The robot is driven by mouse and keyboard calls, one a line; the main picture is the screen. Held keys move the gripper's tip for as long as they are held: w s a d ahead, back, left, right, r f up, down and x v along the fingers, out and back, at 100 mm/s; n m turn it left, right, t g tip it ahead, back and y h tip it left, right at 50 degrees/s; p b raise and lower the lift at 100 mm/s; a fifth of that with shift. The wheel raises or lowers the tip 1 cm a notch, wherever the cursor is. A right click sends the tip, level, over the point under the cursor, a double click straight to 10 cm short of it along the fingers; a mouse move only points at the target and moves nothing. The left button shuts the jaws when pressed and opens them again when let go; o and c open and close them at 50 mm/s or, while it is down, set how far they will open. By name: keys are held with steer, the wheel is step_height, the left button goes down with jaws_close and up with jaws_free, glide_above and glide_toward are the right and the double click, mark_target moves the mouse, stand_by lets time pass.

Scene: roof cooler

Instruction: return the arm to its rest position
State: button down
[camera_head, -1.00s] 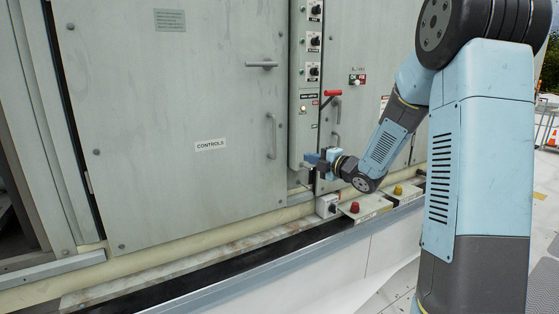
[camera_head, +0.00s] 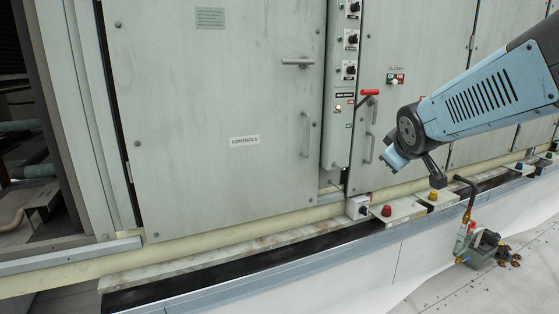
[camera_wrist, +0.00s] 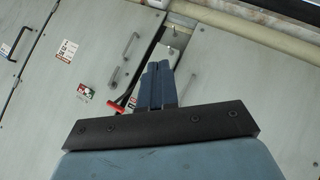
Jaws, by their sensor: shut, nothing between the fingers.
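My gripper (camera_wrist: 157,70) shows in the wrist view with its two blue fingers side by side, touching and empty. Its tips stand in front of the cooler's grey doors, seen upside down there. In the head view my arm comes in from the right edge and bends down at a dark joint. The hand end hangs below that joint, in front of the grey door and above the ledge; its fingers cannot be made out there. It appears clear of the cabinet.
The controls door (camera_head: 225,140) is shut. A switch column (camera_head: 338,120) and a red handle (camera_head: 370,92) are left of my arm. Red (camera_head: 386,211) and yellow (camera_head: 432,196) knobs stand on the ledge. A grey container (camera_head: 484,250) with fittings lies at lower right.

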steer(key=s+a+f+m+g+y, duration=0.1)
steer(key=s+m+g, duration=0.1)
steer(key=s, duration=0.7)
steer(key=s+a+f+m+g, duration=0.1)
steer(key=s+m, duration=0.3)
steer(key=s, duration=0.6)
steer(key=shift+s+a+f+m+g+y, duration=0.25)
steer(key=shift+a+f+m+g+y, duration=0.15)
steer(key=shift+a+g, duration=0.45)
